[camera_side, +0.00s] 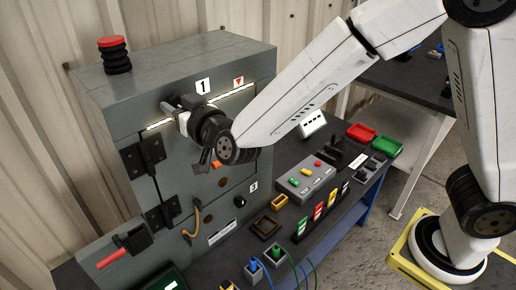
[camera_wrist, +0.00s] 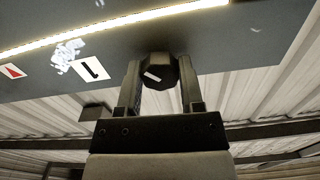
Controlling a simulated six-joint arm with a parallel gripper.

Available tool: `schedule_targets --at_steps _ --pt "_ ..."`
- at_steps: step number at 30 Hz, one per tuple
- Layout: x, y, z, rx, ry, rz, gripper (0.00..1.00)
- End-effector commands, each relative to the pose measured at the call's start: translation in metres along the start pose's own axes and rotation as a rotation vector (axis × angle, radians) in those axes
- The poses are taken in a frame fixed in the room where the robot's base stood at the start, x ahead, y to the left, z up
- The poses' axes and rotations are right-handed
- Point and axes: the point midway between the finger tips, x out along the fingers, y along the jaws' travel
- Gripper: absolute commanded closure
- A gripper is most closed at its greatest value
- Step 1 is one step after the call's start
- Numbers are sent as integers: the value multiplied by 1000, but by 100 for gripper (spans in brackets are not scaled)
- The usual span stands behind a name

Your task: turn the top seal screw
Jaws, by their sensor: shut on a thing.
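The top seal screw (camera_wrist: 160,72) is a dark, many-sided knob with a white mark on its face, on the grey enclosure's front panel in the wrist view. The white mark lies at a slant. My gripper (camera_wrist: 159,64) has one finger on each side of the screw and is shut on it. In the side view my gripper (camera_side: 174,108) is at the upper front of the enclosure (camera_side: 105,105), left of the label 1 and by the light strip. The screw is mostly hidden there by my gripper.
A light strip (camera_side: 236,92) runs along the enclosure's upper front. A red-topped stack (camera_side: 115,55) stands on its roof. Lower on the front are hinges, an orange handle (camera_side: 192,218) and a black knob (camera_side: 240,201). The dark bench holds a button box (camera_side: 306,178), red and green trays, and colored tags.

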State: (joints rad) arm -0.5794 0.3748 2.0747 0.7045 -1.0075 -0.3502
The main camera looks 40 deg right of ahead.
Motion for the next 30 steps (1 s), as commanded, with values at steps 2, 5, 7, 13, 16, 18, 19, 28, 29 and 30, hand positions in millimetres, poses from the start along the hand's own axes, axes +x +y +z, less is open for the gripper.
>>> schedule_targets --at_steps 2,5,7,13,16,18,19,28,29,30 --pt "0 0 0 38 0 0 100" --pt "0 0 0 102 0 0 100" --pt "0 0 0 154 0 0 100" --pt "0 -1 0 321 0 0 100" --pt "0 -1 0 408 0 0 100" --pt "0 -1 0 465 0 0 100" --pt "0 -1 0 488 0 0 100" --pt "0 -1 0 661 0 0 100" --pt "0 -1 0 672 0 0 100" --pt "0 -1 0 683 0 0 100"
